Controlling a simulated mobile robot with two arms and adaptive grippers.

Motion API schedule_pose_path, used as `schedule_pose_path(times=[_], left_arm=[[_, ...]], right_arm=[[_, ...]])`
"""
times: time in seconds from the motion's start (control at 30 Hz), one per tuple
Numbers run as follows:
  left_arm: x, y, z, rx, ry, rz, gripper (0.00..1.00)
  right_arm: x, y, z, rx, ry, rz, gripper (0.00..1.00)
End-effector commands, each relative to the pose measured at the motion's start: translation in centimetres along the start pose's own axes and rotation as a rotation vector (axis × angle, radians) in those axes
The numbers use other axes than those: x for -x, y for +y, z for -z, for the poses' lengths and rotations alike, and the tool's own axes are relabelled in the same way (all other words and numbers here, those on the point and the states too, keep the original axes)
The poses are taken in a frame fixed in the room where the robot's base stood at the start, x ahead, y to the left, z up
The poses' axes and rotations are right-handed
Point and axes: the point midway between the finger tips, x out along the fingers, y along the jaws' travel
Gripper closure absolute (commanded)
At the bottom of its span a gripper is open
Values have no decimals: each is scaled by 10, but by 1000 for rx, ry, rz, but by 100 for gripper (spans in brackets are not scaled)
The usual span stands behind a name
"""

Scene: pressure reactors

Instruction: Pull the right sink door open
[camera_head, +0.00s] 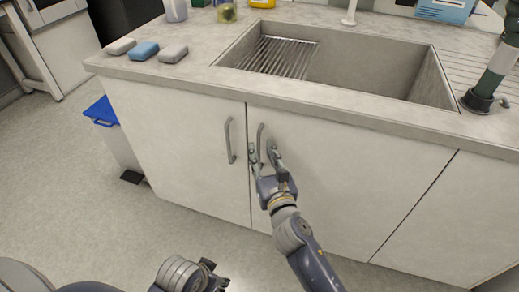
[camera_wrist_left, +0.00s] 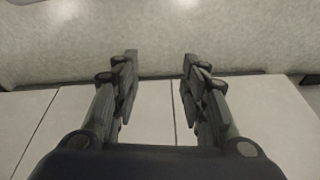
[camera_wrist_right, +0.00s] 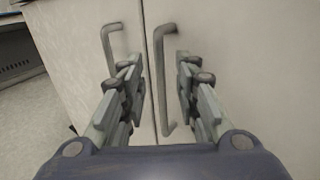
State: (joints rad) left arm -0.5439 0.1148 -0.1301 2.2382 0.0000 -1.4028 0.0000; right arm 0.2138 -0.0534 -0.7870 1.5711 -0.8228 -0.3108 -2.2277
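The right sink door (camera_head: 335,180) is white and looks shut, flush with the left sink door (camera_head: 185,140). Its grey bar handle (camera_head: 261,140) stands upright near the seam between the doors. My right gripper (camera_head: 262,150) is open, with one finger on each side of this handle. In the right wrist view the right door's handle (camera_wrist_right: 160,75) runs between the open fingers, and I cannot tell whether they touch it.
The left door's handle (camera_head: 229,140) is close beside my right gripper. The counter (camera_head: 330,110) with the sink (camera_head: 390,70) overhangs the doors. A bin with a blue lid (camera_head: 101,111) stands left of the cabinet. The floor (camera_head: 60,180) in front is clear.

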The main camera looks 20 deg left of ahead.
Motion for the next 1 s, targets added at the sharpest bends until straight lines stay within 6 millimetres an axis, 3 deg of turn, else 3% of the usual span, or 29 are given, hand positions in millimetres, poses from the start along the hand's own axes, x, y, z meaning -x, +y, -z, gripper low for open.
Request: schedule_pose_path(times=[0.2,0.57,0.7,1.0], left_arm=[[19,-1,2,1,11,2,60],[24,-1,2,2,11,2,60],[24,-1,2,2,11,2,60],[24,-1,3,2,13,3,60]], right_arm=[[-23,0,1,-1,-1,0,71],[-27,0,0,-1,1,0,71],[-27,0,0,-1,1,0,100],[-26,-1,0,-1,1,-1,100]])
